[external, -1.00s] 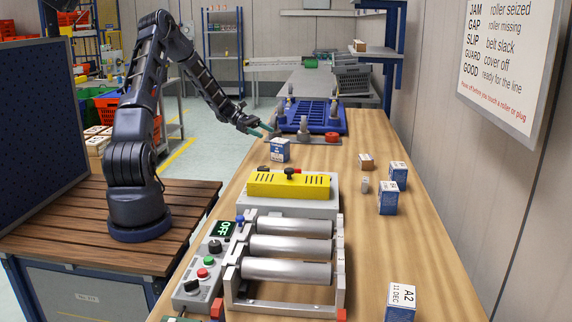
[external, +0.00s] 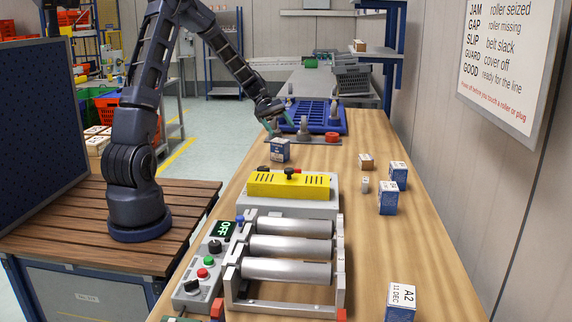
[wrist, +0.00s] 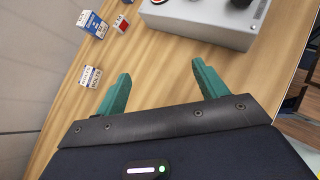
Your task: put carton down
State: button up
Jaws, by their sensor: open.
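A blue and white carton (external: 280,151) stands upright on the wooden bench, behind the yellow-topped unit. My gripper (external: 280,116) is just above and behind this carton in the external view, apart from it. Its green fingers are spread, and nothing shows between them in the wrist view (wrist: 160,72). I cannot pick this carton out for certain in the wrist view. More blue and white cartons stand on the right side of the bench: one (external: 398,175), another just nearer (external: 388,203), and one at the front marked A2 (external: 401,303).
The yellow cover (external: 262,187) sits on a grey unit behind the metal rollers (external: 290,248). A blue tray (external: 315,116) and a plate with pegs and a red ring (external: 332,138) lie farther back. Bench around the carton is mostly clear.

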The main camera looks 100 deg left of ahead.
jog(key=w+d+r+m+g+y, duration=0.1)
jog(key=d+r+m+g+y, duration=0.15)
jog(key=d+r+m, duration=0.75)
jog(key=w+d+r+m+g+y, duration=0.1)
jog(key=d+g, duration=0.2)
jog(key=d, duration=1.4)
jog(key=s+d+r+m+t+y, duration=0.1)
jog(key=s+d+r+m+y, duration=0.1)
jog(key=s+d+m, duration=0.4)
jog(key=s+d+r+m+t+y, duration=0.1)
jog(key=s+d+r+m+y, duration=0.1)
jog(key=s+d+r+m, duration=0.2)
jog(key=s+d+m, duration=0.3)
jog(key=s+d, duration=0.3)
jog(key=d, duration=0.1)
jog(key=shift+s+d+r, duration=0.15)
jog(key=shift+s+r, duration=0.1)
